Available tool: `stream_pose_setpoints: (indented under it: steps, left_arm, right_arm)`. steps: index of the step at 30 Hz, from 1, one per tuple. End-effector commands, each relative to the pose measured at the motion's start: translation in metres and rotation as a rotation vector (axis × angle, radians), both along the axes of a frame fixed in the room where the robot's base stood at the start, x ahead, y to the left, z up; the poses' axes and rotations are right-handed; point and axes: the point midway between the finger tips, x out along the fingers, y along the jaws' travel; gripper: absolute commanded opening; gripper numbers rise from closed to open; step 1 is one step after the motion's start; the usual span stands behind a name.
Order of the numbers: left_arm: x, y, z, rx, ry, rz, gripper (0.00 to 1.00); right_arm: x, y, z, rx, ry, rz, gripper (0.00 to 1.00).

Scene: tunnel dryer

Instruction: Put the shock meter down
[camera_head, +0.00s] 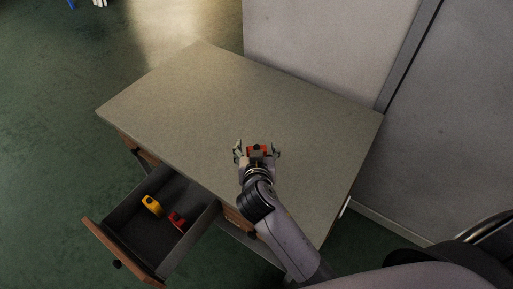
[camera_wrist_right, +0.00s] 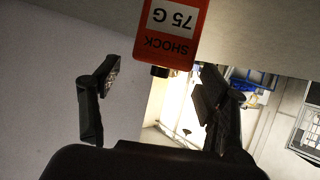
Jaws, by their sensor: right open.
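The shock meter (camera_head: 264,148) is a small red block on the grey tabletop (camera_head: 225,100), near its front edge. In the right wrist view the shock meter (camera_wrist_right: 172,35) appears upside down, with a white label reading "SHOCK 75 G". My right gripper (camera_head: 257,153) is open at the meter, with one finger on each side in the head view. In the wrist view the right gripper's fingers (camera_wrist_right: 150,100) stand wide apart, with visible gaps to the meter. My left gripper is not in view.
An open drawer (camera_head: 118,224) sticks out at the table's front left. It holds a yellow item (camera_head: 152,205) and a red item (camera_head: 177,221). A pale wall or cabinet (camera_head: 320,40) stands behind the table. The rest of the tabletop is clear.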

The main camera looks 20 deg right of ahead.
Motion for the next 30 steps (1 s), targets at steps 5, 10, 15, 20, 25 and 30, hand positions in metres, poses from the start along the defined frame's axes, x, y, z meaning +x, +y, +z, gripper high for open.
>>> stream_pose_setpoints:
  steps: [5,10,15,20,25,30]
  left_arm:
    - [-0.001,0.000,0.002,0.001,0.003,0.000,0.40]
    - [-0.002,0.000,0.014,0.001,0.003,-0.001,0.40]
    - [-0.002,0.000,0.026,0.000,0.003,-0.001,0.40]
    - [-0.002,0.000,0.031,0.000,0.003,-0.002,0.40]
    - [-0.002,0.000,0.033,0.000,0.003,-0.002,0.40]
    - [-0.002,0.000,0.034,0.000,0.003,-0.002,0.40]
  right_arm:
    - [-0.004,0.002,0.003,0.000,0.000,0.001,0.69]
    - [-0.026,0.008,0.016,0.002,0.003,0.000,0.69]
    - [-0.058,0.018,0.032,0.004,0.003,0.001,0.69]
    - [-0.084,0.026,0.044,0.003,0.001,0.000,0.69]
    - [-0.099,0.031,0.051,0.002,0.000,-0.001,0.69]
    - [-0.103,0.032,0.053,0.000,-0.001,-0.001,0.69]
